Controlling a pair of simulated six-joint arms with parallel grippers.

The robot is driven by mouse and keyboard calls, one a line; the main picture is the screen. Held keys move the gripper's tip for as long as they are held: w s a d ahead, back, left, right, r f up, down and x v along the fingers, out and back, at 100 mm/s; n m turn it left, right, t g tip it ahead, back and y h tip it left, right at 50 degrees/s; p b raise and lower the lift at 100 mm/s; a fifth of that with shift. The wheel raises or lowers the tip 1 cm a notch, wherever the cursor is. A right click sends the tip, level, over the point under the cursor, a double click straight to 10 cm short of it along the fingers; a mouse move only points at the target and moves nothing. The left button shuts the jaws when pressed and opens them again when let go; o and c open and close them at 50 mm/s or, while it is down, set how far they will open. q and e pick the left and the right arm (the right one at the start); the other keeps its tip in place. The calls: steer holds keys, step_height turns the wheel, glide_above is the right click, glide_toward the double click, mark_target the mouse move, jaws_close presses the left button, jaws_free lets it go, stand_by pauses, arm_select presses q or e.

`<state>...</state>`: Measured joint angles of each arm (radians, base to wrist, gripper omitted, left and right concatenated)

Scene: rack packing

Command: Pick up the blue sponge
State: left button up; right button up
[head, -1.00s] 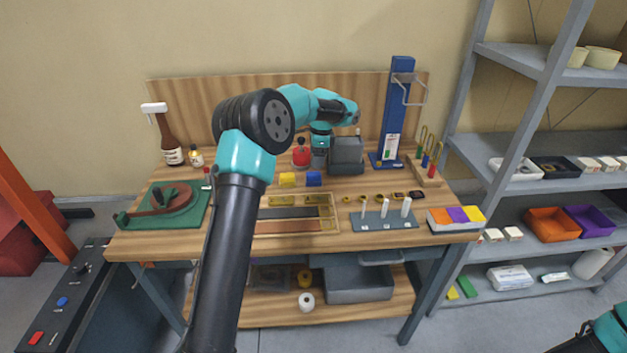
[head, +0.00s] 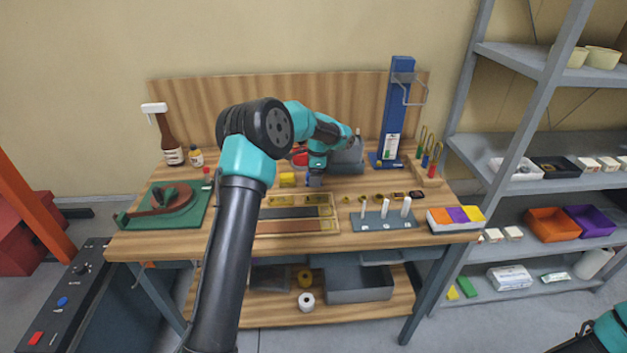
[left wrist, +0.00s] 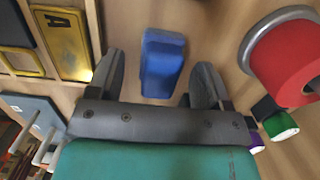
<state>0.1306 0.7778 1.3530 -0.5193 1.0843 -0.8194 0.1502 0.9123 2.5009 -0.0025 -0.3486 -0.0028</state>
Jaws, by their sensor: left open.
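The blue sponge (left wrist: 162,63) lies on the wooden bench and shows in the left wrist view between the two fingers of my left gripper (left wrist: 158,82). The gripper is open, with a gap on each side of the sponge. In the head view my left gripper (head: 314,182) points down over the sponge's place and hides most of it. The contact and exact height above the bench cannot be told. My right gripper is out of view; only a bit of my right arm shows at the bottom right corner.
A red round object (left wrist: 290,62) stands close by. A grey bin (head: 346,160) is behind to the right. A tray with a wooden frame (head: 298,213) lies in front. A white-peg rack (head: 385,220) stands front right.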

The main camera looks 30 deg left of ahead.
arm_select(q)
steer(key=shift+a+f, duration=0.1)
steer(key=shift+f, duration=0.65)
steer(key=shift+c, duration=0.3)
steer(key=c, duration=0.9)
